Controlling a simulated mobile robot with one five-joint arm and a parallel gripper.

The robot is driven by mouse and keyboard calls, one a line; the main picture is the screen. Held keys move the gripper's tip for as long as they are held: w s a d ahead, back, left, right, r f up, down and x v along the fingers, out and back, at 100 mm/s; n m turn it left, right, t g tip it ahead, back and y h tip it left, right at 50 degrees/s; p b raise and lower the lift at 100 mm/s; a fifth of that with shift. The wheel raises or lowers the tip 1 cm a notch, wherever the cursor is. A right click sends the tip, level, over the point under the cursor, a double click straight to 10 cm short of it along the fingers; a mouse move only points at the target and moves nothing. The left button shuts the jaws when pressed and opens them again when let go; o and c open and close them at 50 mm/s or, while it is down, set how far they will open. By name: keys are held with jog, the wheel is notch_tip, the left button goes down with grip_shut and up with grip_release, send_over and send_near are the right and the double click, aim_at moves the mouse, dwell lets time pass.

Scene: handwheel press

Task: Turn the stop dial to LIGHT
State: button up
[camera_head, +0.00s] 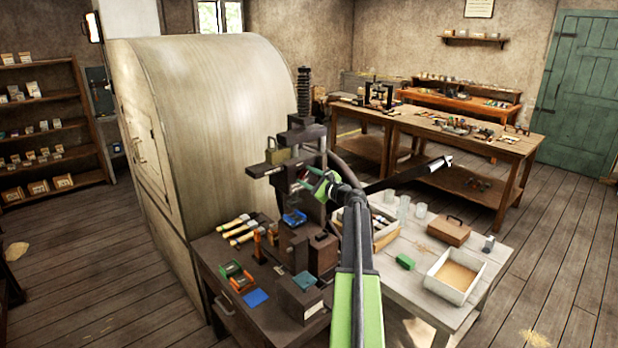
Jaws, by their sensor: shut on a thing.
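The dark handwheel press (301,135) stands on the dark bench beside the big pale curved housing, with its threaded screw rising at the top. My green and black gripper (318,187) reaches up to the right side of the press head. It is shut on a small part there, which seems to be the stop dial. My fingers and wrist cover most of that part. The dial's markings and pointer are too small and hidden to read, so I cannot tell its setting.
A brass-coloured block (278,155) sits on the press arm, left of my gripper. Tools, small trays and a blue dish (294,217) crowd the dark bench. A pale table (400,285) with jars and boxes stands to the right. Open floor lies beyond it.

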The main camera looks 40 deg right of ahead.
jog(key=n, duration=0.5)
jog(key=shift+f+n, duration=0.15)
jog(key=shift+n, duration=0.15)
jog(key=shift+f+n, duration=0.1)
jog(key=shift+n, duration=2)
jog(key=o, duration=1.4)
jog(key=shift+c, duration=0.2)
jog(key=s+a, duration=0.1)
jog(key=s, duration=1.6)
jog(key=shift+s+a, duration=0.2)
jog(key=shift+w, duration=0.1)
